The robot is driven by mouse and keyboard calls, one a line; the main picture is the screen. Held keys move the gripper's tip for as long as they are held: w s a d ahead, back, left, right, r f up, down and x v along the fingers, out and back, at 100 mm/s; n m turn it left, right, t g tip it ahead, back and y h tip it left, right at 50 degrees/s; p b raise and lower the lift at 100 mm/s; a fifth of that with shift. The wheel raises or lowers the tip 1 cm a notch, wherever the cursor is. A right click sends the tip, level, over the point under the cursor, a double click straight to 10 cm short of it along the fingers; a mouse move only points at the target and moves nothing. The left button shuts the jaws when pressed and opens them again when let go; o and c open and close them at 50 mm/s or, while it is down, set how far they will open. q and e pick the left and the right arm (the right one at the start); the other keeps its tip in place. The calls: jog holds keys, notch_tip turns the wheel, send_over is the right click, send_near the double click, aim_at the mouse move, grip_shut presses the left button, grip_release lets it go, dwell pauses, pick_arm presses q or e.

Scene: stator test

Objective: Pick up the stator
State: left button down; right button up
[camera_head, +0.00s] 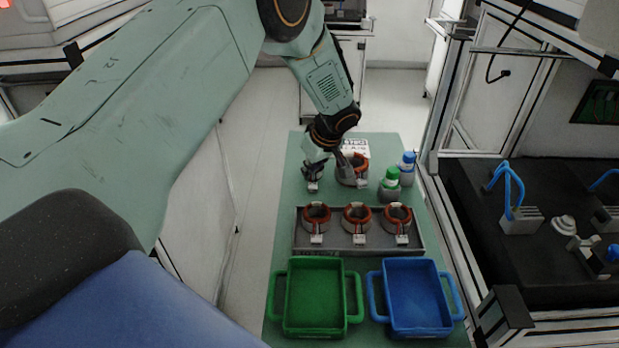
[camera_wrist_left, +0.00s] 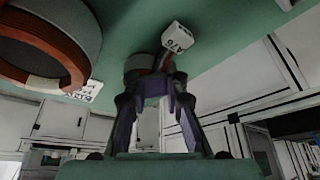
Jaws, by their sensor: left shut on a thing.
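My left gripper (camera_head: 313,168) is low over the left part of the far end of the green table, and in the left wrist view (camera_wrist_left: 155,84) its two fingers are shut on a dark round piece (camera_wrist_left: 138,64) with a red lead and a white connector (camera_wrist_left: 180,38). This piece looks like a stator, mostly hidden by the fingers. I cannot tell whether it touches the table. A larger stator (camera_head: 352,174) with a copper-red winding stands just right of the gripper; a big ring with a red-brown winding also shows close by in the wrist view (camera_wrist_left: 88,42). My right gripper is not in view.
A grey tray (camera_head: 299,240) holds three stators. A green bin (camera_head: 282,302) and a blue bin (camera_head: 455,300) stand nearer. A green-capped bottle (camera_head: 391,180) and a blue-capped one (camera_head: 408,162) stand to the right. A white printed sheet (camera_head: 356,147) lies behind.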

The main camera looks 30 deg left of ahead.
pick_arm(q)
jog(key=shift+s, duration=0.1)
jog(key=shift+a+r, duration=0.1)
jog(key=shift+r, duration=0.05)
notch_tip(320, 180, up, 10)
jog(key=shift+f, duration=0.25)
jog(key=shift+c, duration=2.1)
grip_release()
jog(key=shift+r, duration=0.1)
